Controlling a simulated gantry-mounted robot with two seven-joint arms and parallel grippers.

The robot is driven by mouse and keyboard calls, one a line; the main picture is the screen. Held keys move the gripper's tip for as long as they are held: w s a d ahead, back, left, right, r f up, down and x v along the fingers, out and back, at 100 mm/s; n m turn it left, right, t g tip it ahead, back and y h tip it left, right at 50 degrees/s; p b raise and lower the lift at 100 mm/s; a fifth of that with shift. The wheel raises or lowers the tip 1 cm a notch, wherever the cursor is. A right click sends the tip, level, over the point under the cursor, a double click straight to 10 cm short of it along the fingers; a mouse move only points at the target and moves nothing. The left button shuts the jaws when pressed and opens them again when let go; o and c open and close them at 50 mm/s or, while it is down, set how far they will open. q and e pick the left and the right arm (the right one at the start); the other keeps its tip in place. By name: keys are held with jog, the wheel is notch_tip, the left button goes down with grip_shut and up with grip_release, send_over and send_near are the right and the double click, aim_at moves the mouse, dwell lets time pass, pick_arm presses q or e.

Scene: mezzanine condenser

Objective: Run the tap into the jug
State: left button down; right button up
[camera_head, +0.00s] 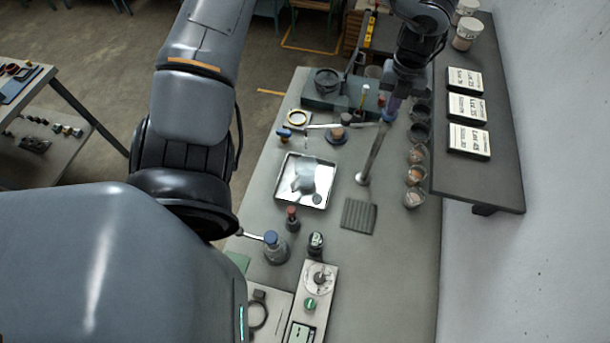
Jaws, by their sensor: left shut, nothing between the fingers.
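A metal tap (372,157) stands on the bench as a tall post. A thin spout (358,125) runs left from near its top. A pale, glassy shape (318,172) lies within a shiny square tray (296,198) left of the post; I cannot tell whether it is the jug, or whether water runs. My left gripper (388,112) is shut and empty, pointing down at the post's top. A small blue-purple part shows at its tip; I cannot tell whether they touch. My right gripper is not in view.
Small bottles, including a blue-topped one (273,247), stand nearer on the bench (393,270). A ribbed grey mat (359,216) lies right of the tray. Several cups (415,175) line the right side below a dark shelf (495,187). The bench's front right is clear.

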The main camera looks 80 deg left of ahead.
pick_arm(q)
jog(key=shift+r+p, duration=1.35)
jog(key=shift+r, duration=0.85)
